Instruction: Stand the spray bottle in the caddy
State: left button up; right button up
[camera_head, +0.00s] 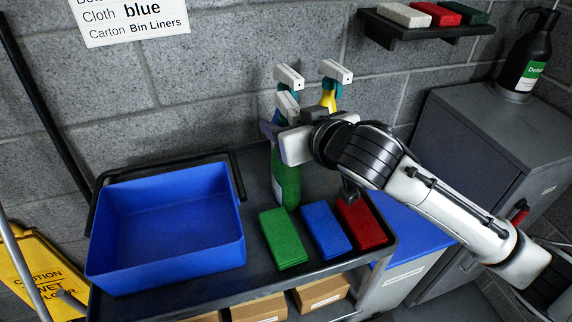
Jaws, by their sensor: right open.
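A green spray bottle (287,182) stands upright on the dark cart top, right of the blue open tub (170,262), which looks like the caddy and is empty. Two more spray heads show behind it, a white one (289,76) and one with a yellow neck (328,99); their bodies are mostly hidden. My right gripper (277,133) is open at the green bottle's neck, just below its white trigger head (287,105). The gripper and wrist hide part of the bottle, and I cannot tell whether the fingers touch it. My left gripper is not in view.
Green (283,238), blue (326,230) and red (361,224) pads lie in front of the bottles. A wall shelf (420,31) holds more pads. A black jug (528,58) stands on the grey cabinet (500,125). A yellow caution sign (35,270) is at left.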

grip_shut()
jog(key=shift+f, duration=0.1)
dwell(1.2)
jog(key=shift+r, duration=0.25)
